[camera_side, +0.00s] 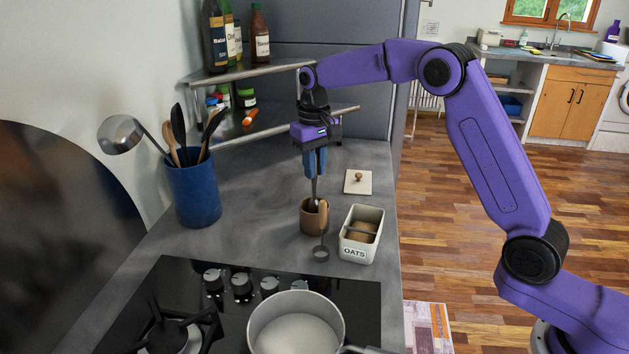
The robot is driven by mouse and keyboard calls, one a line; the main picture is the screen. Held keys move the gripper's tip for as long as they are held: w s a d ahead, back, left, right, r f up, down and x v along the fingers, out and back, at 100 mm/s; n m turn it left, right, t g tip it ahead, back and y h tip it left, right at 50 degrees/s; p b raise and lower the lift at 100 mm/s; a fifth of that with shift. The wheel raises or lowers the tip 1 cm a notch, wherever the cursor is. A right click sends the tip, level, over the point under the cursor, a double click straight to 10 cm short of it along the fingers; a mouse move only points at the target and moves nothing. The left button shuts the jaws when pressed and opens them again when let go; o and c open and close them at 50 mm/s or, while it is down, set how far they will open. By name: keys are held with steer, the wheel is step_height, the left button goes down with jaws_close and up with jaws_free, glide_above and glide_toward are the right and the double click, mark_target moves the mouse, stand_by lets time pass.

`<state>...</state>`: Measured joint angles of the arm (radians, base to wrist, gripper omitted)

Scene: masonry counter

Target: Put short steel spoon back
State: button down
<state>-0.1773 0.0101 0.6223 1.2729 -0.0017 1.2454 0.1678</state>
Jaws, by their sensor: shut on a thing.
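My gripper (315,172) points down above the brown cup (308,224), with its blue fingers shut on the short steel spoon (315,188). The spoon hangs upright below the fingers, and its lower end is at the mouth of the cup. I cannot tell how far inside it is. A light wooden utensil also stands at the right side of the cup.
A white OATS box (358,252) stands open to the right, its lid (358,187) behind it. A small dark round utensil (321,254) lies in front of the cup. A blue utensil crock (195,200) stands left. A pot (296,340) is on the hob in front.

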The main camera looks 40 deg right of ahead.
mark_target(315, 199)
steer(key=shift+f, duration=1.9)
steer(key=c, duration=1.1)
jaws_free()
step_height(315, 199, up, 12)
steer(key=shift+r, duration=0.1)
